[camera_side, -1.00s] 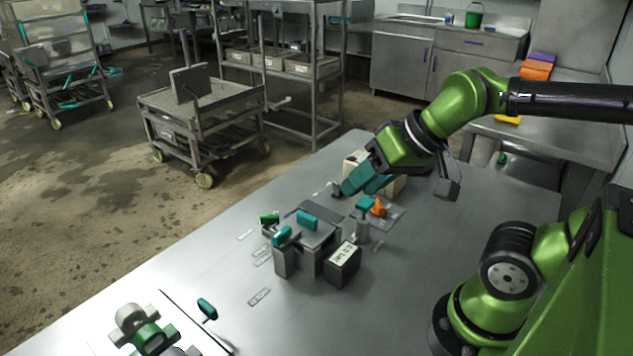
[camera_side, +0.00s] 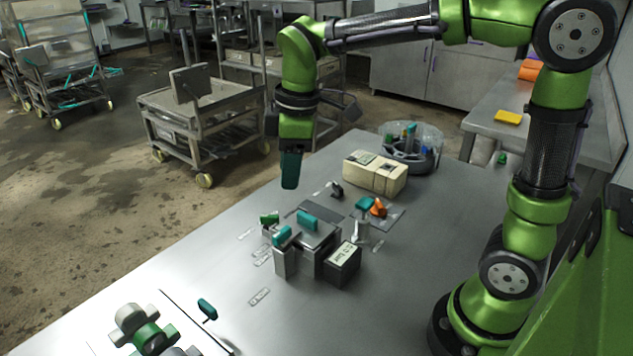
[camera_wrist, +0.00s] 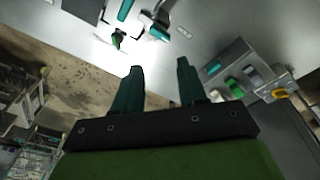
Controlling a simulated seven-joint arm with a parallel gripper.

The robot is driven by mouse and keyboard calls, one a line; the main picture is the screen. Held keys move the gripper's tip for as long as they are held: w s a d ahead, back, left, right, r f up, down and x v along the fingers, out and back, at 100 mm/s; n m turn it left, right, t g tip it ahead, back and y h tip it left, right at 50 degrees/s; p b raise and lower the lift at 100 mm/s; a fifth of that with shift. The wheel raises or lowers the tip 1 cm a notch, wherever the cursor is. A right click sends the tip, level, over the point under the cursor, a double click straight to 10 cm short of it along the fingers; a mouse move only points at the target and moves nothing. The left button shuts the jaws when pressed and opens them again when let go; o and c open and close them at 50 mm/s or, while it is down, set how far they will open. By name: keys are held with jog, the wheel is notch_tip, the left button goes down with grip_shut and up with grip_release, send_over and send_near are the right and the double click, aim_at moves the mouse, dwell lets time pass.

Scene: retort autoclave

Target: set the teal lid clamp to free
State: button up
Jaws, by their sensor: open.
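A small grey fixture (camera_side: 322,232) stands on the steel table. Two teal handles lie on it, one on top (camera_side: 307,219) and one at its left front (camera_side: 282,236). Another teal handle (camera_side: 364,203) sits on a grey post to the right, beside an orange knob (camera_side: 379,208). I cannot tell for certain which one is the lid clamp. My gripper (camera_side: 290,185) points down, well above the table's far left edge, behind the fixture and apart from it. In the wrist view its teal fingers (camera_wrist: 160,72) are spread and empty; a teal bar (camera_wrist: 125,10) shows beyond them.
A dark labelled block (camera_side: 342,264) stands in front of the fixture. A beige box (camera_side: 375,175) and a round clear-walled bin (camera_side: 425,160) stand at the back. A teal-handled piece (camera_side: 207,309) and a green-and-grey part (camera_side: 148,335) are front left. The right of the table is clear.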

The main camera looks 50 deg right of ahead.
aim_at(282, 231)
jog(key=f+n, duration=0.3)
jog(key=f, duration=0.1)
jog(key=w+f+n+g, duration=0.1)
jog(key=f+n, duration=0.2)
jog(key=f, duration=0.2)
jog(key=w+f+n, duration=0.1)
jog(key=f+n, duration=0.2)
jog(key=f, duration=0.2)
jog(key=shift+w+a+f+g+h, duration=0.1)
jog(key=shift+a+f+g+h, duration=0.2)
jog(key=shift+a, duration=0.1)
jog(key=shift+r, duration=0.1)
grip_shut()
